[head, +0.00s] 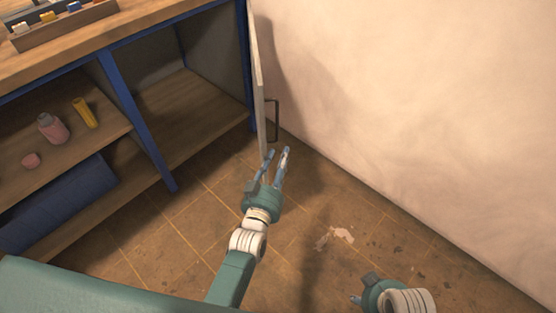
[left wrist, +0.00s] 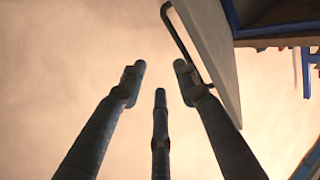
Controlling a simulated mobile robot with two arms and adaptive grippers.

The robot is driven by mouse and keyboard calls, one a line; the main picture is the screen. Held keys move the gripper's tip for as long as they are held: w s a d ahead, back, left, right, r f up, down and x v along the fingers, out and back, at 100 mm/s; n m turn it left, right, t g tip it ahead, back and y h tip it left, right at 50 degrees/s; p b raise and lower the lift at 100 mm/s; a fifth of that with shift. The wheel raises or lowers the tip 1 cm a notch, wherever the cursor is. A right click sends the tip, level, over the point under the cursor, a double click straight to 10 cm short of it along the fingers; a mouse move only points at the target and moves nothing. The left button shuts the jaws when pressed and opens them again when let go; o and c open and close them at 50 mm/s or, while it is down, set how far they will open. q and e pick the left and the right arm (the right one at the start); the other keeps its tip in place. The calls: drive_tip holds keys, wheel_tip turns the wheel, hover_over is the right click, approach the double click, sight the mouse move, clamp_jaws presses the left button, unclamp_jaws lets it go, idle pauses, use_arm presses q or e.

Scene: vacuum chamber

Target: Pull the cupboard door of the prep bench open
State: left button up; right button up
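The prep bench (head: 112,72) has a blue frame and a wooden top. Its cupboard door (head: 257,75) is a pale panel, seen nearly edge-on, standing swung out at the bench's right end; the compartment (head: 190,95) beside it is open to view. The dark bar handle (head: 276,120) is on the door's right face. My left gripper (head: 275,160) is open and empty just below the handle. In the left wrist view its fingers (left wrist: 160,85) are spread, with the handle (left wrist: 183,45) and door (left wrist: 213,45) at the right. My right gripper (head: 362,288) is partly in view, its fingers unclear.
A pale wall (head: 410,110) stands close on the right of the door. Shelves hold a pink bottle (head: 52,129), a yellow cylinder (head: 84,113) and a blue bin (head: 60,205). A tray (head: 65,22) sits on top. The tiled floor (head: 170,235) is clear apart from stains.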

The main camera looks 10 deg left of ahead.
use_arm(q)
drive_tip(key=s+a, duration=0.1)
drive_tip(key=s, duration=0.7)
drive_tip(key=shift+c, duration=0.5)
